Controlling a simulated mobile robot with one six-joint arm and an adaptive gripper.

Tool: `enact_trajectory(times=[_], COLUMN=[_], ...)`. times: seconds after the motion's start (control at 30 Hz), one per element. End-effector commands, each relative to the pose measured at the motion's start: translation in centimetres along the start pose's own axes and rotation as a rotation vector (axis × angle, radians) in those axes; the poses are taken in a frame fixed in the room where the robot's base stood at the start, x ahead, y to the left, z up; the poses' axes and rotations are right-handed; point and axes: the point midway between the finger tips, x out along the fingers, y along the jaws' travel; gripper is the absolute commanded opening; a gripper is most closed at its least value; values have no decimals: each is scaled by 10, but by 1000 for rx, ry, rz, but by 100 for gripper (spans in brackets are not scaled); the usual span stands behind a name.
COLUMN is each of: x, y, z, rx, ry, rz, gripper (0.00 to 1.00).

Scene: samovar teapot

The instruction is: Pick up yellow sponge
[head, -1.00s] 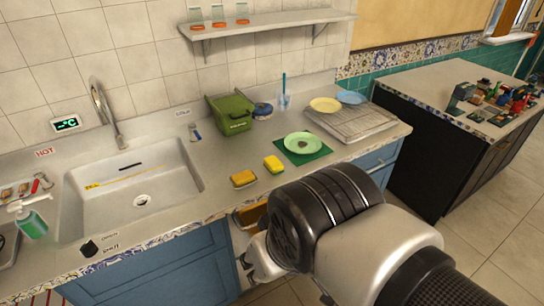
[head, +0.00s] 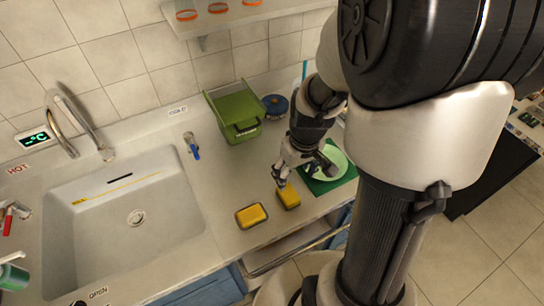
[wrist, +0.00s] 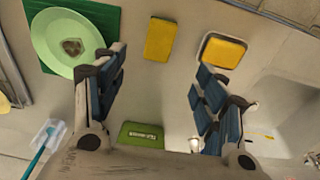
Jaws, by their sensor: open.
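Two yellow sponges lie on the counter. The right-hand one in the head view (head: 289,196) is beside the green mat; it also shows in the wrist view (wrist: 160,39), top centre, bare on the counter. The other (head: 251,215) is nearer the sink and sits in a shallow pale-rimmed holder; it shows in the wrist view (wrist: 223,51) at upper right. My gripper (head: 303,172) is open and empty above the counter, close to the right-hand sponge. In the wrist view my gripper's fingers (wrist: 158,85) are spread apart, with bare counter between them.
A green plate (wrist: 66,40) with a brownish item rests on a green mat (head: 345,180). A green container (head: 233,116) and a blue round dish (head: 275,105) stand behind. The sink (head: 130,225) is at left, with a small blue-tipped item (head: 192,146) by it. A drawer below the counter stands open.

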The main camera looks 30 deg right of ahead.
Motion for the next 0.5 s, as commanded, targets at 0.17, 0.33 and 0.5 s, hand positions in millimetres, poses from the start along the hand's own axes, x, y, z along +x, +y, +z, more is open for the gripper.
enact_trajectory(times=[0.17, 0.33, 0.5], x=[47, 78, 91], y=[-1, -1, -1], z=[2, 1, 0], rx=[0, 0, -1], ry=[-5, -4, -1], rz=[-2, -2, -1], gripper=[65, 65, 65])
